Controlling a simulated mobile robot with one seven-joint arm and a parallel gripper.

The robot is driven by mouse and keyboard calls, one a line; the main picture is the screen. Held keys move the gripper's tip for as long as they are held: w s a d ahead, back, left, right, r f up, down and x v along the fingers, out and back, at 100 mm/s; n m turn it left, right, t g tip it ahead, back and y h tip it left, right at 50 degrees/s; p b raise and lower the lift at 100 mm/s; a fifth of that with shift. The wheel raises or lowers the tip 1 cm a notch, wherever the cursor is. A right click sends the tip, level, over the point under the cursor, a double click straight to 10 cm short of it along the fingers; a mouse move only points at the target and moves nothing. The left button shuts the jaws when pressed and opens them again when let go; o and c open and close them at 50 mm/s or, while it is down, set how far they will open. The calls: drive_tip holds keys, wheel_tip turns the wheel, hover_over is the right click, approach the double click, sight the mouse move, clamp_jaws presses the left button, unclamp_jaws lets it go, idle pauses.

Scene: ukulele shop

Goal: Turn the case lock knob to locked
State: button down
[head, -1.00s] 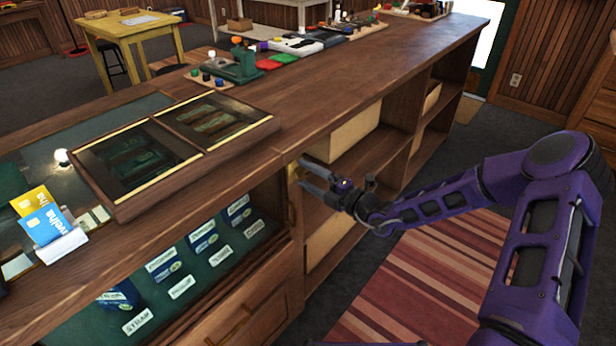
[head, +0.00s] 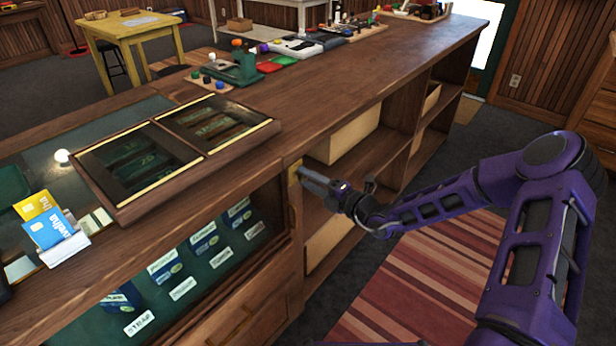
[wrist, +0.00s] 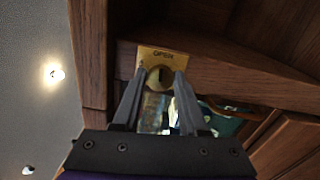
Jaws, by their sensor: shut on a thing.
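The case lock is a small brass plate (wrist: 163,57) with "OPEN" written along its upper edge in the wrist view. Its round brass knob (wrist: 159,79), with a dark slot, sits below the word. My gripper (wrist: 160,82) has one fingertip on each side of the knob and is shut on it. In the head view my gripper (head: 303,174) reaches the front post of the counter, where a sliver of the brass plate (head: 294,169) shows. The fingers hide most of the lock there.
The wooden counter (head: 330,95) runs above and behind the lock. A glazed display tray (head: 165,150) lies on top. Labelled boxes stand in the green-lined case left of the lock, and open shelves are to the right. A striped rug (head: 430,275) lies on the floor.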

drive_tip(key=n+p, duration=0.4)
drive_tip(key=n, duration=0.8)
drive_tip(key=shift+n, duration=2.2)
drive_tip(key=shift+c, duration=2.3)
unclamp_jaws()
